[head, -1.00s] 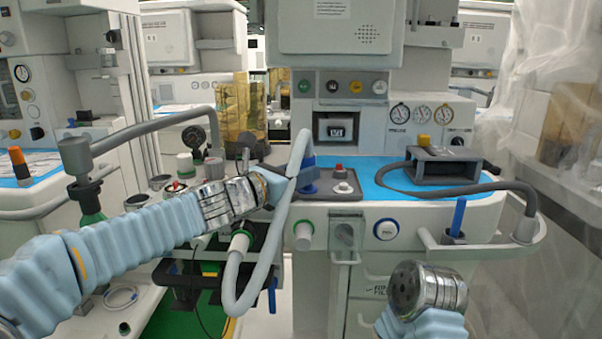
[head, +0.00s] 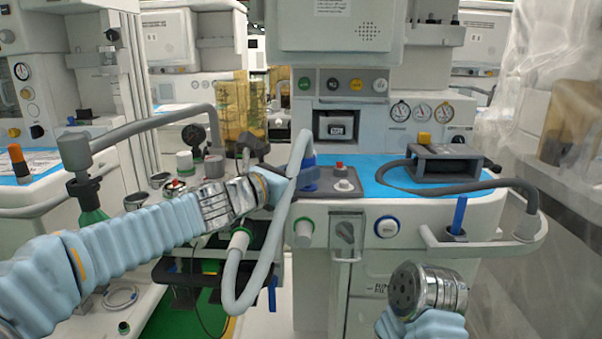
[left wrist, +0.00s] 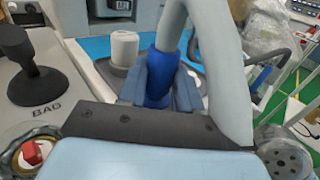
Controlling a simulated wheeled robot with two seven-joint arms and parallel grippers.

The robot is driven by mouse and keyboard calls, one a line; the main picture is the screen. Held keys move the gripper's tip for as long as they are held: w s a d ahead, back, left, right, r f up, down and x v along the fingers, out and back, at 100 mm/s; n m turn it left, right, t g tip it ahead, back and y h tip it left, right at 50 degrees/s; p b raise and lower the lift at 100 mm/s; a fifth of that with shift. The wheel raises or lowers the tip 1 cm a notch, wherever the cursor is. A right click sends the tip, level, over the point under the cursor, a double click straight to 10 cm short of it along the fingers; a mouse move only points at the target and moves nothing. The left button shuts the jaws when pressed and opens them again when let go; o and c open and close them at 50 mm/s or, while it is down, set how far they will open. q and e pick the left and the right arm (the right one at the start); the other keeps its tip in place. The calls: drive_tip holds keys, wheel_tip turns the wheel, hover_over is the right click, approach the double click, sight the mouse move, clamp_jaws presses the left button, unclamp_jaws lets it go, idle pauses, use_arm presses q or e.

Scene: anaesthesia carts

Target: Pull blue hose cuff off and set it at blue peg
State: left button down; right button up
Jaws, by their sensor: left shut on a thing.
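The blue hose cuff (head: 308,174) sits at the end of a pale grey hose (head: 258,272) above the machine's worktop. My left gripper (head: 290,186) is shut on the cuff. In the left wrist view, the cuff (left wrist: 160,76) stands nearly upright between the two fingers (left wrist: 160,90), with the hose rising from its top. The cuff's lower end is hidden, so I cannot tell whether it is on a port. A blue peg (head: 459,215) stands upright at the right front of the machine. My right wrist shows at the lower right; its fingers are not visible.
A grey box (head: 440,166) with a dark hose stands on the blue mat (head: 375,190), left of and behind the peg. A white rail (head: 480,248) runs around the peg area. A small white port (head: 343,186) is beside the cuff. The hose loop hangs below my left gripper.

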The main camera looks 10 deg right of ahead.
use_arm(q)
drive_tip(key=shift+f+b, duration=0.6)
drive_tip(key=shift+f, duration=0.1)
use_arm(e)
drive_tip(key=shift+f, duration=0.7)
use_arm(q)
drive_tip(key=c, duration=0.7)
unclamp_jaws()
drive_tip(key=shift+a, duration=0.15)
drive_tip(key=b+v, duration=0.1)
drive_tip(key=v, duration=1.2)
drive_tip(key=shift+s+a, duration=0.15)
drive_tip(key=shift+s, duration=0.1)
use_arm(e)
drive_tip(key=shift+w+d+f, duration=0.2)
drive_tip(key=shift+d+f, duration=0.4)
